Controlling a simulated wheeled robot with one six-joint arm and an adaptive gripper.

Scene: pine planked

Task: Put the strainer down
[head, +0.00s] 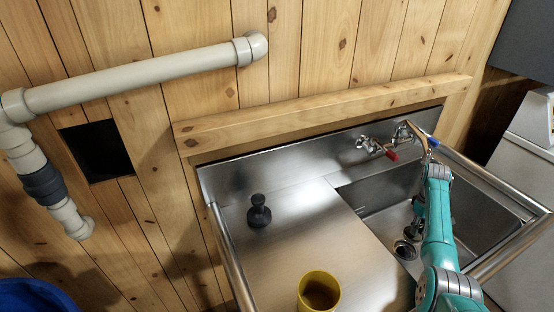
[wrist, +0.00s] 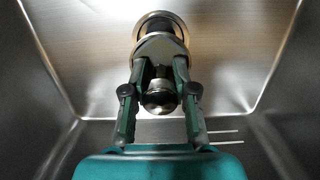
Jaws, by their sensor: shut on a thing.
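The strainer (wrist: 160,48) is a round metal piece with a knob, seen in the wrist view. My gripper (wrist: 160,92) is shut on its knob, with one finger on each side. The strainer's disc points away from the wrist, toward the sink floor. The ring of the drain (wrist: 160,18) shows just behind the disc. In the head view my gripper (head: 415,228) is down inside the basin, close to the drain (head: 405,250). I cannot tell whether the strainer touches the drain or the floor.
The steel basin (head: 375,195) has walls all round my gripper. A tap with red and blue handles (head: 392,155) stands at its back edge. A black plunger-like item (head: 259,211) and a yellow cup (head: 318,291) stand on the drainboard (head: 310,230) to the left.

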